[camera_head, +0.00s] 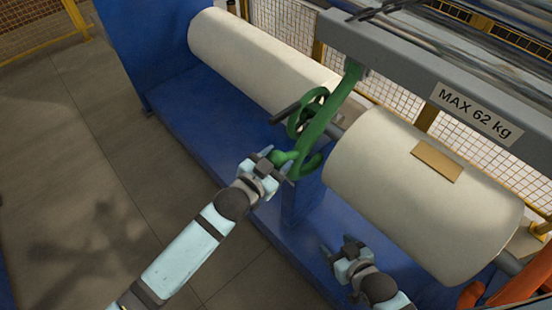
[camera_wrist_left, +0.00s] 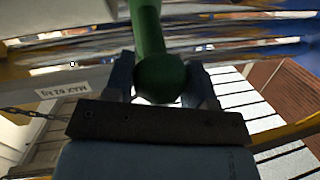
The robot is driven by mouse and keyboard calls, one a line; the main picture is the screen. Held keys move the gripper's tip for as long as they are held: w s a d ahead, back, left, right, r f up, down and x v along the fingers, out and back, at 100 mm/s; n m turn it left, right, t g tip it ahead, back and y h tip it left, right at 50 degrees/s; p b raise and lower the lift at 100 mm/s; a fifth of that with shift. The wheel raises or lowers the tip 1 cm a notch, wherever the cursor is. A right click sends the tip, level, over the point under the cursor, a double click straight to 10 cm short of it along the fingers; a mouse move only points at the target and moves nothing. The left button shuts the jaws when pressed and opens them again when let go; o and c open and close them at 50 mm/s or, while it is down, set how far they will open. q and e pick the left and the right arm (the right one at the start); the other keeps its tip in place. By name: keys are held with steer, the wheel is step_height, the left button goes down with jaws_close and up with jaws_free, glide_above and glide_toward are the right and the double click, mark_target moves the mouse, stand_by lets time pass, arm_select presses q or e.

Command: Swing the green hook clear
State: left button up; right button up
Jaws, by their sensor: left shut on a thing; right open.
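The green hook (camera_head: 323,118) hangs from the grey overhead beam (camera_head: 390,58) in the head view, in front of the gap between two pale film rolls. Its lower end reaches my left gripper (camera_head: 273,165), which is shut on it. In the left wrist view, a green rounded knob (camera_wrist_left: 160,78) of the hook sits between the two fingers. My right gripper (camera_head: 346,254) is open and empty, below the right-hand roll and apart from the hook.
The left roll (camera_head: 255,62) and right roll (camera_head: 420,195) lie on a blue frame (camera_head: 215,125). A tan label (camera_head: 437,160) is on the right roll. The beam carries a "MAX 62 kg" sign (camera_head: 474,112). Open floor (camera_head: 75,150) lies at the left.

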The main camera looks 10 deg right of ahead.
arm_select(q)
steer(key=shift+w+r, duration=0.1)
steer(key=shift+r, duration=0.15)
steer(key=o, duration=1.2)
steer(key=shift+o, duration=0.2)
arm_select(e)
steer(key=shift+a+r, duration=0.15)
steer(key=shift+r, duration=0.15)
arm_select(q)
steer(key=shift+a+f, duration=0.1)
steer(key=shift+a, duration=0.05)
arm_select(e)
steer(key=shift+f, duration=0.1)
arm_select(q)
steer(key=shift+s+a, duration=0.2)
steer(key=shift+s, duration=0.2)
steer(key=b+v, duration=0.2)
steer(key=v, duration=1.1)
steer(key=shift+r, duration=0.2)
arm_select(e)
steer(key=shift+a+f, duration=0.2)
steer(key=shift+f, duration=0.75)
